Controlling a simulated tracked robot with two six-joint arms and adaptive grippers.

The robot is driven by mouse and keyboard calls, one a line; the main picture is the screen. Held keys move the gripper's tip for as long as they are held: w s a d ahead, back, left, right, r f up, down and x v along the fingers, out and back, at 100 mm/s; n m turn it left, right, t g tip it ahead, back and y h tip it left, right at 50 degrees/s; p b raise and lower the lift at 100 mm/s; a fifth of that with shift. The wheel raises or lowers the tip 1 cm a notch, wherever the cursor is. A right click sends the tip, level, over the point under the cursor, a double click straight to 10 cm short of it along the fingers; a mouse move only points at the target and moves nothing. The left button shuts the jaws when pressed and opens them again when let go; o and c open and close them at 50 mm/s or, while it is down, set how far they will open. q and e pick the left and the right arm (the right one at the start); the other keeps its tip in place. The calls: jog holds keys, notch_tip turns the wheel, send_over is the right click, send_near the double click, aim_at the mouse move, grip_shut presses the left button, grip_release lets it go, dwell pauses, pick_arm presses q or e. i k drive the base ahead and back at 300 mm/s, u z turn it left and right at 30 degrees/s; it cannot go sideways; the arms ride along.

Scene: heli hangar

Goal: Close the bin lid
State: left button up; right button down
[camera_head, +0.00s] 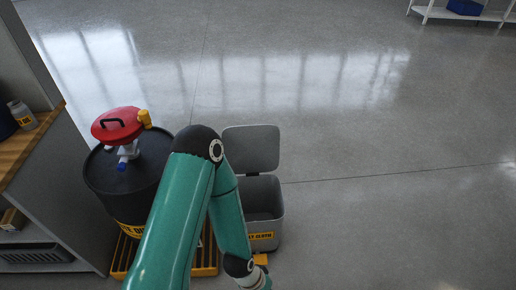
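A small grey bin (264,208) stands on the floor at the centre, with a yellow label (262,236) on its front. Its grey lid (252,148) is open and tilted back behind the bin's opening. The part of the bin's interior that shows looks empty. My green arm reaches over the bin's left side and hides part of it. The arm's lower end is near the bottom edge, in front of the bin; its gripper fingers are out of view. I cannot see the other gripper.
A black drum (108,186) with a red funnel lid (120,123) stands left of the bin on a yellow pallet (122,256). A shelf unit with a wooden top (30,145) is at the left edge. The floor to the right is clear; a white rack (445,13) is far off.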

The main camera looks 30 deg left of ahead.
aim_at(249, 148)
jog(key=z, duration=0.05)
jog(key=i, duration=4.6)
jog(key=u, duration=3.65)
jog(key=i, duration=0.1)
jog(key=z, duration=2.6)
